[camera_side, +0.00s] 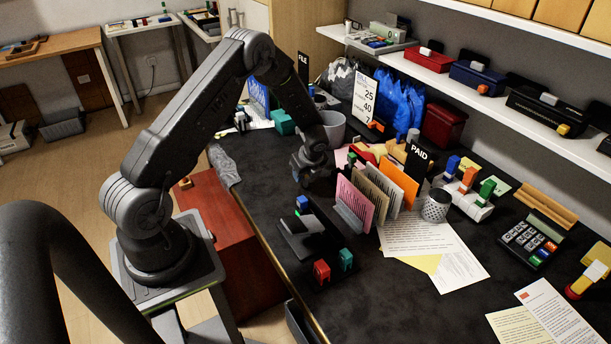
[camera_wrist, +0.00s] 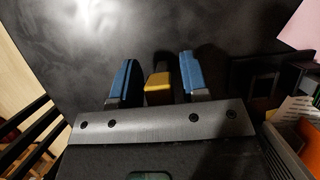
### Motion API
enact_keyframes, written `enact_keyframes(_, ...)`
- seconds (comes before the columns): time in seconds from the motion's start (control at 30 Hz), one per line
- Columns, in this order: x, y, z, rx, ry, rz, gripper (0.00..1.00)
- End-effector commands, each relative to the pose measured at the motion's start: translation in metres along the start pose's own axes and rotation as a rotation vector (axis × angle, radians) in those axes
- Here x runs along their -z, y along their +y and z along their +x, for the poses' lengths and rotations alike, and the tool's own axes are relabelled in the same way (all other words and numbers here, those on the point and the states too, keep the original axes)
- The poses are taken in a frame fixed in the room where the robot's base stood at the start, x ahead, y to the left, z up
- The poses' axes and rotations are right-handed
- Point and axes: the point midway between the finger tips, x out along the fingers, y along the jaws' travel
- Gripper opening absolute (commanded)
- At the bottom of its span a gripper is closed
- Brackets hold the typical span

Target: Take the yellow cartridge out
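A small yellow block (camera_wrist: 158,88), which looks like the yellow cartridge, shows between the two blue fingers of my gripper (camera_wrist: 157,78) in the wrist view. A dark gap shows on each side of it, so the fingers stand apart and are not closed on it. What the block rests on or is fixed to is hidden. In the side view my gripper (camera_side: 312,170) hangs over the dark desk, left of the file rack. No yellow cartridge can be made out there. A black holder (camera_side: 300,238) with blue and green pieces stands on the desk nearer the camera.
A red block (camera_side: 321,271) and a teal block (camera_side: 346,260) stand beside the black holder. A rack with pink (camera_side: 354,200) and orange folders (camera_side: 399,180) stands close right of my gripper. A grey cup (camera_side: 331,127) is behind. The dark desk (camera_side: 262,190) is bare to the left.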

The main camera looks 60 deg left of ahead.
Motion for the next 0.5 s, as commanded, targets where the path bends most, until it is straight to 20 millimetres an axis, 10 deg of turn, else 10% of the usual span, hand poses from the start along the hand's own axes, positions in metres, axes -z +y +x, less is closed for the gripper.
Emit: enact_keyframes(0.5, 0.0, -0.0001, -0.0004, 0.0, 0.0, 0.0, 0.0)
